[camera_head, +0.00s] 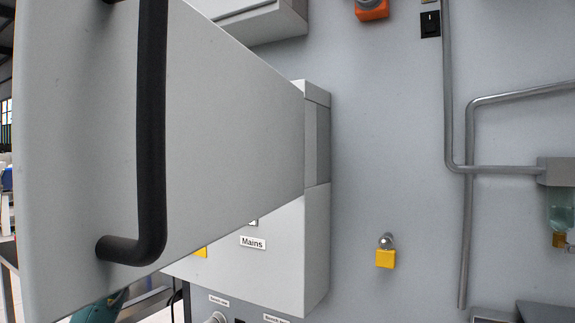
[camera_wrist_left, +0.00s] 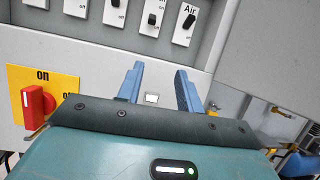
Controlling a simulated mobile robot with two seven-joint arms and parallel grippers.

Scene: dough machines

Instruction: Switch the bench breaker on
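In the left wrist view, a row of black toggle breakers sits in an open grey box; one is labelled "Air" (camera_wrist_left: 187,20), and another breaker (camera_wrist_left: 152,19) is left of it. The upper labels of the others are cut off, so I cannot tell which is the bench breaker. My left gripper (camera_wrist_left: 160,74) is open and empty below the row, its two blue fingers apart. In the head view the open grey door (camera_head: 230,100) hides the breakers and most of the "Mains" box (camera_head: 290,250). My right gripper is not in view.
A red rotary switch (camera_wrist_left: 36,105) on a yellow plate is left of my left gripper. The door's black handle (camera_head: 152,130) fills the near left of the head view. Right of the box are a yellow tag (camera_head: 385,258) and grey pipes (camera_head: 468,200).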

